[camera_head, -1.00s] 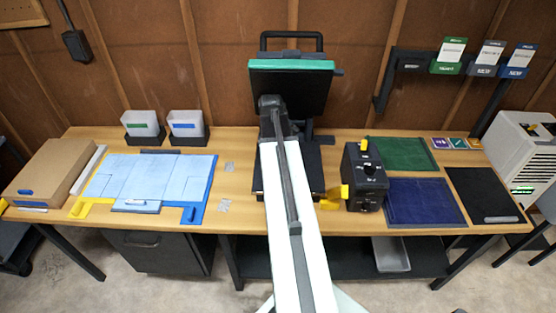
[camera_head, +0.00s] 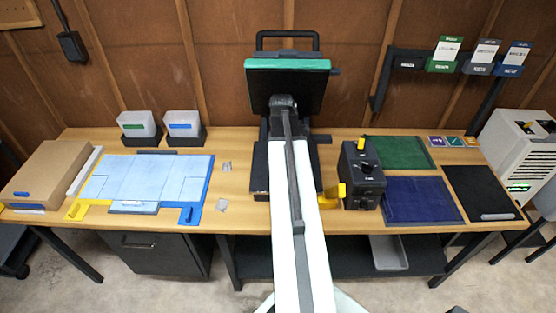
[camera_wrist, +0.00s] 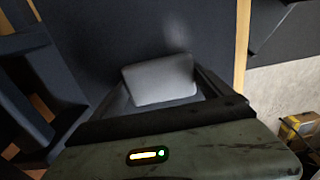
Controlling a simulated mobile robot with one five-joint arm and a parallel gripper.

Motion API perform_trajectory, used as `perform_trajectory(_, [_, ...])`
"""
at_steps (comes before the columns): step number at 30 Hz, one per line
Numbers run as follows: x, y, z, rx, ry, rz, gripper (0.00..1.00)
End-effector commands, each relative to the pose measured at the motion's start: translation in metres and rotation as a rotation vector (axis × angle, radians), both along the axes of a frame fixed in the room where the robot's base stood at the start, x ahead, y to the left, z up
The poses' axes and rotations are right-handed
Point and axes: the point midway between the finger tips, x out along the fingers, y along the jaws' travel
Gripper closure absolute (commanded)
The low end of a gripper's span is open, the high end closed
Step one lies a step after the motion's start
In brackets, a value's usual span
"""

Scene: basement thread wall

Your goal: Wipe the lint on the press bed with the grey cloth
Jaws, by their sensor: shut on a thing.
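The heat press has its lid (camera_head: 290,85) raised, with a green top edge. Its dark press bed (camera_head: 261,165) lies below, largely hidden behind my arm in the head view. In the wrist view the bed appears as a dark flat surface (camera_wrist: 100,35). My gripper (camera_wrist: 160,82) is shut on the grey cloth (camera_wrist: 160,80), a pale grey pad, over the bed. I cannot tell whether the cloth touches the bed. A faint pale patch (camera_wrist: 178,38) shows just beyond the cloth; it may be lint or a reflection. My gripper's fingertips are hidden in the head view.
A black control box (camera_head: 362,175) and a yellow handle (camera_head: 333,195) stand right of the press. Green (camera_head: 400,152) and navy (camera_head: 420,200) cloths lie right. Bare wooden table (camera_head: 235,190) shows beside the press.

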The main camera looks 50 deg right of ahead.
Motion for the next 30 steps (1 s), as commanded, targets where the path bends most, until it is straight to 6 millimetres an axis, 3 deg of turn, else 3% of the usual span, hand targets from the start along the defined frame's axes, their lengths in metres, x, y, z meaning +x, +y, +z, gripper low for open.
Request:
perform_trajectory(9, [-0.024, -0.021, 0.0, -0.001, 0.001, -0.004, 0.42])
perform_trajectory(19, [-0.032, -0.028, 0.0, -0.001, 0.001, -0.003, 0.42])
perform_trajectory(30, [-0.057, -0.051, -0.003, -0.003, 0.002, -0.004, 0.42])
